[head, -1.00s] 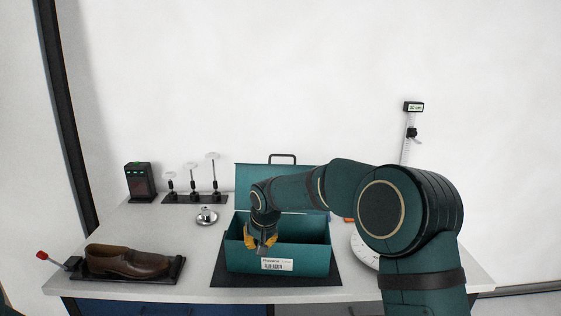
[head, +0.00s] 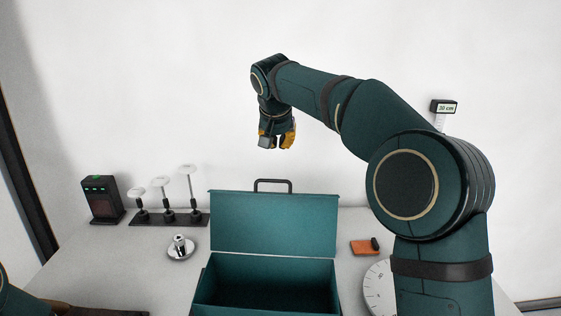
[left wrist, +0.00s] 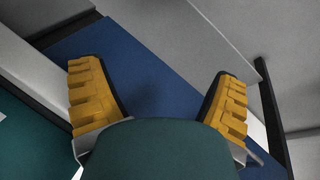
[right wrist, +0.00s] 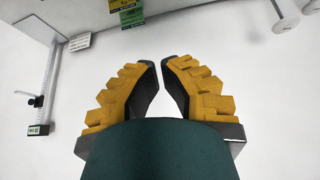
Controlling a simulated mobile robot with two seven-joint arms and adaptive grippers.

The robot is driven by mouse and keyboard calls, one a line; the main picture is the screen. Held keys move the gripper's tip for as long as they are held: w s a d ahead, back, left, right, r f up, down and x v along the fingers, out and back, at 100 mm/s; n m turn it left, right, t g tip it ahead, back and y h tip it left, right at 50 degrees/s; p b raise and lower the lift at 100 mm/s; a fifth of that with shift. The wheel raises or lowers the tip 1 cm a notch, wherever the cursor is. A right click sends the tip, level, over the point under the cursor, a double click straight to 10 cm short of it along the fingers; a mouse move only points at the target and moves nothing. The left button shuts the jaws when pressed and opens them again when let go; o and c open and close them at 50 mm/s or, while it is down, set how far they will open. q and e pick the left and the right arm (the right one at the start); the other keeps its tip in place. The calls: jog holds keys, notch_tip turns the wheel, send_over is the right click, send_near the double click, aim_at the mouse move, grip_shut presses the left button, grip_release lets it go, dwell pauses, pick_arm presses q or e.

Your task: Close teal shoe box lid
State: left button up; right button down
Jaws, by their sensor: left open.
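The teal shoe box (head: 265,272) stands open on the table in the head view, its lower front cut off by the frame. Its teal lid (head: 273,222) stands upright at the back, with a dark handle (head: 272,182) on its top edge. My right gripper (head: 277,144) hangs in the air above the lid, pointing down and empty. The right wrist view shows its fingertips (right wrist: 163,68) close together with a narrow gap. My left gripper (left wrist: 160,80) is wide open and empty, away from the box, with a blue panel behind it.
A black stand with white-topped posts (head: 167,215), a dark device (head: 102,200) and a silver knobbed piece (head: 180,247) stand left of the box. An orange block (head: 365,247) and a white dial (head: 378,288) are at the right. The space around the lid's top is clear.

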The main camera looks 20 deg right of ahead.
pick_arm(q)
jog(key=shift+w+f+b, duration=0.1)
jog(key=shift+f+b, duration=0.65)
jog(key=shift+f, duration=0.1)
pick_arm(e)
notch_tip(320, 180, down, 9)
jog(key=w, duration=0.1)
jog(key=shift+d, duration=0.2)
jog(key=shift+f, duration=0.1)
